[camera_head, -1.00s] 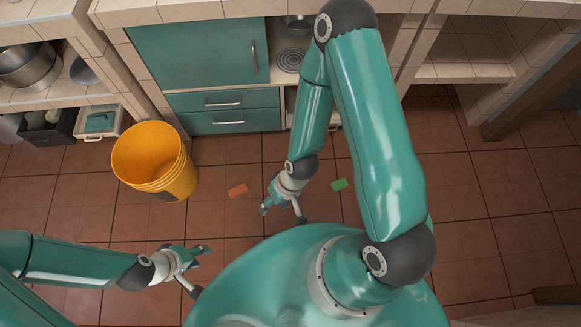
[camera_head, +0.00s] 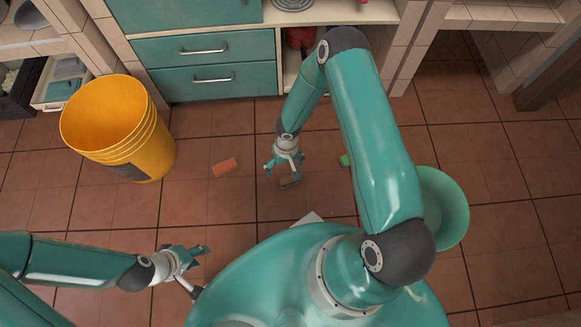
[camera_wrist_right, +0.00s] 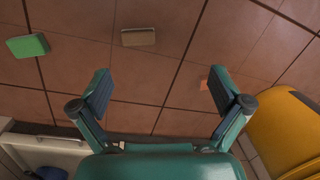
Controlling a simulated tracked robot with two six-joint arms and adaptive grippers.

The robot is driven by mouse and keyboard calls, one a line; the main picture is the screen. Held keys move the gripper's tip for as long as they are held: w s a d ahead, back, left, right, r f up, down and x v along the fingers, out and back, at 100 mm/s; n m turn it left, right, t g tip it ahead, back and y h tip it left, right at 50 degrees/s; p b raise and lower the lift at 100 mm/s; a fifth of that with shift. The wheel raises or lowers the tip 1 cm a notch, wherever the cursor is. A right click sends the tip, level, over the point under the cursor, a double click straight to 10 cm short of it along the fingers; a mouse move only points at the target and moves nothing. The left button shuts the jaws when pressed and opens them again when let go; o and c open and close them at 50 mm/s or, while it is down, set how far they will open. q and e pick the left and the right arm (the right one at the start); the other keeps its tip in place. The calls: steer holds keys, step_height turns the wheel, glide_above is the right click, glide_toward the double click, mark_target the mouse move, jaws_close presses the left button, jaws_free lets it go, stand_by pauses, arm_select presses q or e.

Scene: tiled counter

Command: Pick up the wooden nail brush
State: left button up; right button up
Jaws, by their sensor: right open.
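The wooden nail brush (camera_head: 290,181) appears as a small brown block on the tiled floor, just beyond the tips of my right gripper (camera_head: 284,167) in the head view. In the right wrist view the brush (camera_wrist_right: 138,37) lies near the top, ahead of the spread fingers of the right gripper (camera_wrist_right: 160,87). My left gripper (camera_head: 203,271) is open and empty over the floor at lower left.
An orange block (camera_head: 224,167) lies left of the brush and a green block (camera_head: 345,160) right of it. A yellow bucket (camera_head: 117,128) stands at left. A green basin (camera_head: 443,208) is partly behind my right arm. Drawers (camera_head: 207,80) line the back.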

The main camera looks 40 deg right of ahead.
steer(key=shift+h, duration=0.7)
steer(key=d+f+b, duration=0.1)
steer(key=f+b, duration=0.1)
steer(key=f, duration=0.3)
steer(key=w+d+f+b, duration=0.1)
steer(key=f+b, duration=0.1)
steer(key=f, duration=0.3)
steer(key=w+d+f+b, duration=0.1)
steer(key=f+b, duration=0.1)
steer(key=f, duration=0.3)
steer(key=shift+w+d+f, duration=0.1)
steer(key=shift+d+f, duration=0.3)
steer(key=shift+f+b, duration=0.3)
steer(key=shift+f, duration=0.25)
step_height(320, 180, down, 5)
steer(key=b, duration=0.3)
steer(key=shift+a+f, duration=0.1)
arm_select(q)
step_height(320, 180, down, 12)
steer(key=shift+r, duration=0.25)
arm_select(e)
steer(key=shift+c, duration=0.2)
steer(key=c, duration=1)
steer(key=shift+o, duration=0.2)
